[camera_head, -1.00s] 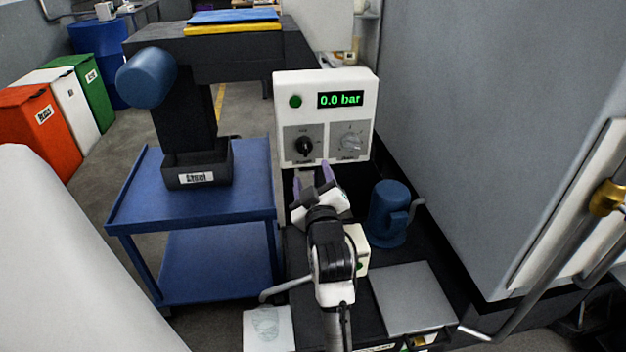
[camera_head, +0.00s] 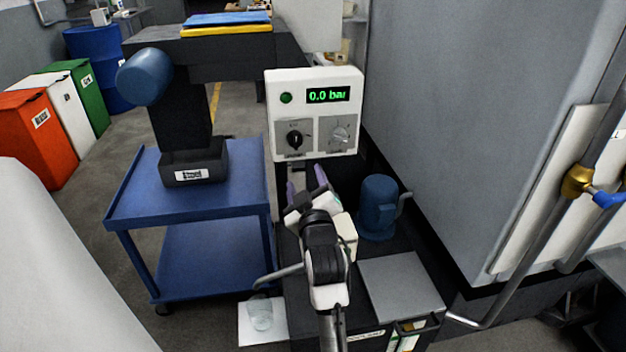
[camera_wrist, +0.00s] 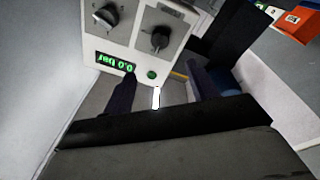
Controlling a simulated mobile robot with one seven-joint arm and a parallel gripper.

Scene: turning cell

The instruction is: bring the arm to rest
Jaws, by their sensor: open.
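My gripper (camera_head: 307,186) is in front of and just below the white control panel (camera_head: 313,88) in the head view. Its two purple-grey fingers stand apart with nothing seen between them. In the wrist view my gripper (camera_wrist: 163,88) also shows open, its dark fingers spread either side of a gap. The control panel (camera_wrist: 135,40) fills the upper left there, with two knobs and a green display reading 0.0 bar. The fingers overlap the panel's edge in that view; I cannot tell whether they touch it.
A blue motor-like unit (camera_head: 377,208) stands right of my arm, close by. A grey plate (camera_head: 401,286) lies in front of it. A large grey machine wall (camera_head: 475,130) bounds the right side.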

